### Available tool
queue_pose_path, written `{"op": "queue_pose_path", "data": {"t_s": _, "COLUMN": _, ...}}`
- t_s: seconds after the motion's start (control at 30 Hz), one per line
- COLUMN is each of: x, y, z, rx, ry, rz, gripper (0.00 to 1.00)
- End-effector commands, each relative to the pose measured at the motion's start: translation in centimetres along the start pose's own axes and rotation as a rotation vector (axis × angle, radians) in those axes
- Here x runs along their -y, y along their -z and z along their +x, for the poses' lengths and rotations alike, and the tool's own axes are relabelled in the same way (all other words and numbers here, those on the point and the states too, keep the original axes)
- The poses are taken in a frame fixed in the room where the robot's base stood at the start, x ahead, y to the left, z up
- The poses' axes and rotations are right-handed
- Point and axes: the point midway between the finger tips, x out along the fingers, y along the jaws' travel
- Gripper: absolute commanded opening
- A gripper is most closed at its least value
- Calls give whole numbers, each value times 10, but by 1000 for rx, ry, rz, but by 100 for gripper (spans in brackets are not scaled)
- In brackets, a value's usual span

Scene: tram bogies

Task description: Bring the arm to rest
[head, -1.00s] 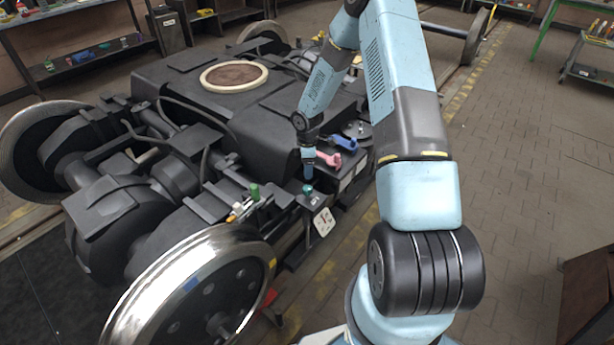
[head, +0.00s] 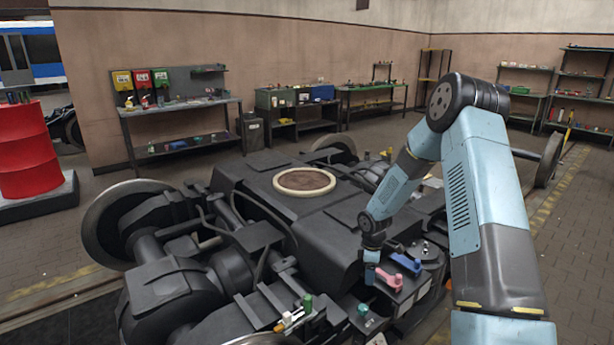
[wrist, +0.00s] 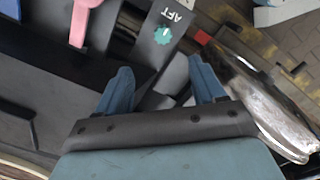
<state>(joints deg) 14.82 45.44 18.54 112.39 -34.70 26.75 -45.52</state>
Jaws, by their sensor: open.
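My gripper (head: 370,276) hangs from my light blue arm over the near right part of the dark bogie (head: 245,200). In the wrist view its two blue fingers (wrist: 163,84) are spread apart with nothing between them. A pink handle (head: 388,281) is just right of the gripper in the head view, and it also shows in the wrist view (wrist: 85,20). A blue handle (head: 406,262) lies behind it. A teal knob (head: 363,310) is below the gripper; in the wrist view a teal knob (wrist: 162,35) sits on a plate marked AFT, beyond the fingertips.
A green knob (head: 308,303) stands on the bogie's near side. A round light ring (head: 304,182) lies on its top. A workbench (head: 180,106) and shelves line the back wall. A red drum (head: 24,150) stands at left. Paved floor is open at right.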

Motion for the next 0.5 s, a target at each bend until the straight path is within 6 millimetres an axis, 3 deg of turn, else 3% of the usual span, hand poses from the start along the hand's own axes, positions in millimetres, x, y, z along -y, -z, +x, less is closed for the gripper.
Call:
{"op": "queue_pose_path", "data": {"t_s": 0.1, "x": 1, "y": -6, "z": -44, "rx": 23, "ry": -36, "rz": 62, "gripper": 69}}
{"op": "queue_pose_path", "data": {"t_s": 0.5, "x": 28, "y": -28, "z": -174, "rx": 60, "ry": -141, "rz": 307, "gripper": 69}}
